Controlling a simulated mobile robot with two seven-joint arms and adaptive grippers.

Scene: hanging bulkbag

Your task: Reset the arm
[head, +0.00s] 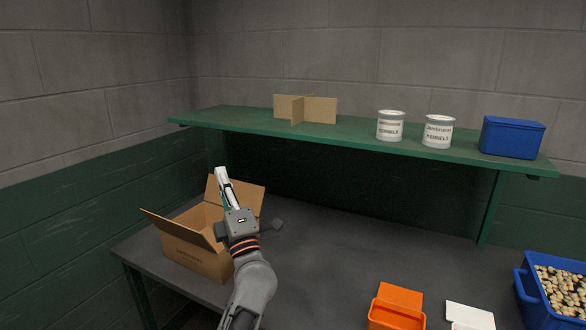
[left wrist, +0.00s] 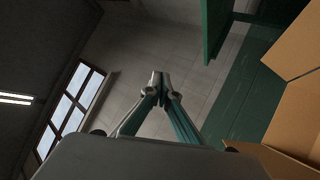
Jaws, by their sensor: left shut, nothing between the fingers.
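My left gripper (head: 221,175) is raised in front of the open cardboard box (head: 192,255) in the head view, its fingers pointing up. In the left wrist view its fingertips (left wrist: 159,80) meet, and nothing is between them. The box stands on the left end of the dark table with its flaps spread. My left gripper and forearm hide part of its right side. Box flaps (left wrist: 297,50) also show at the right of the left wrist view. My right gripper is in neither view.
A green shelf (head: 355,141) above the table (head: 330,270) holds a cardboard divider (head: 315,109), two white kernel tubs (head: 390,126) (head: 437,132) and a blue box (head: 511,138). An orange container (head: 397,308), a white item (head: 469,316) and a blue bin (head: 535,290) of kernels sit front right. Mid-table is clear.

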